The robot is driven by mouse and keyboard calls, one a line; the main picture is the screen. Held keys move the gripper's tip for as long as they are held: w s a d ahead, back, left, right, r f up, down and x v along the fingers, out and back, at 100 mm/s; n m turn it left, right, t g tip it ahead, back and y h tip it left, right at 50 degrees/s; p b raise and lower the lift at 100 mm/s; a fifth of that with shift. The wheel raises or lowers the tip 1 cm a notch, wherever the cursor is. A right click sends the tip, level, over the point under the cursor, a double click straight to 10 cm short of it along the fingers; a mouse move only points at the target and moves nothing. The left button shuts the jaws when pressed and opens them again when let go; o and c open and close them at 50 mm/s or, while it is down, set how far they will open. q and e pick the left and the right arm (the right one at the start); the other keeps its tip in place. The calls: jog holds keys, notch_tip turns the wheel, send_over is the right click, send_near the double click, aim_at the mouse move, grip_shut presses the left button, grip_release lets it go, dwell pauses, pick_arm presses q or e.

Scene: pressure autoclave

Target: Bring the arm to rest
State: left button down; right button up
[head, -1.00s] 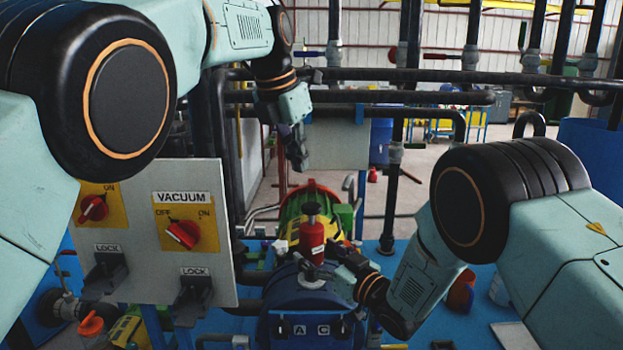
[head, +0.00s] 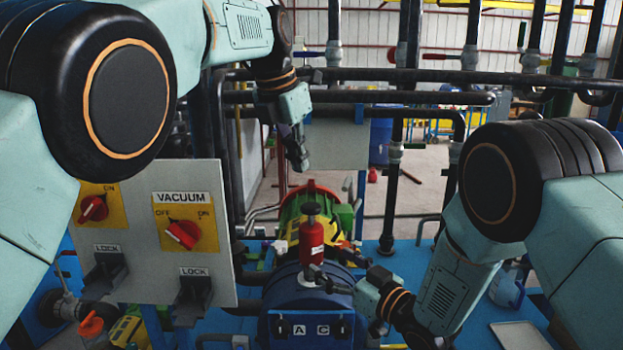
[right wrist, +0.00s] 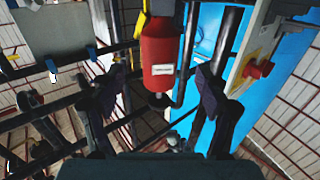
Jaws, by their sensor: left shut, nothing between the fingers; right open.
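My right gripper (head: 333,264) is open and empty in the head view, just right of a red cylinder with a black knob (head: 311,238) standing upright on the blue vessel. In the right wrist view its two fingers (right wrist: 156,85) are spread, and the red cylinder (right wrist: 160,60) shows upside down in the gap between them, with space on both sides. It does not touch either finger in that view. My left gripper (head: 297,158) is shut and empty, pointing down in front of a grey plate, above and behind the red cylinder.
A grey panel (head: 140,225) with red switches and lock handles stands at left. A blue vessel (head: 290,295) marked A and C is below the red cylinder. Dark pipes (head: 400,76) cross behind my left gripper. The blue deck (head: 490,310) at right holds a few small items.

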aim_at(319, 255)
jog(key=v, duration=0.4)
jog(key=x, duration=1)
jog(key=shift+w+a+f, duration=0.1)
jog(key=shift+w+a, duration=0.15)
jog(key=shift+w, duration=0.1)
jog(key=v, duration=0.6)
jog(key=shift+s+d, duration=0.25)
jog(key=shift+s, duration=0.2)
pick_arm(q)
jog(key=s+a+f+g+y, duration=0.1)
jog(key=s+a+f+g, duration=0.15)
jog(key=f, duration=0.55)
jog(key=s+a+f+g+y, duration=0.1)
jog(key=s+a+f+g, duration=0.15)
jog(key=f, duration=0.55)
jog(key=s+a+f+m, duration=0.4)
jog(key=s+f, duration=0.3)
jog(key=f, duration=0.3)
jog(key=s+a+f+m, duration=0.4)
jog(key=s+f, duration=0.4)
jog(key=f, duration=0.3)
jog(key=s+a+f+m+g, duration=0.1)
jog(key=s+a+f+m, duration=0.3)
jog(key=s+f, duration=0.4)
jog(key=shift+a+f+m+y, duration=0.35)
jog(key=shift+f+m, duration=0.25)
jog(key=shift+f, duration=0.55)
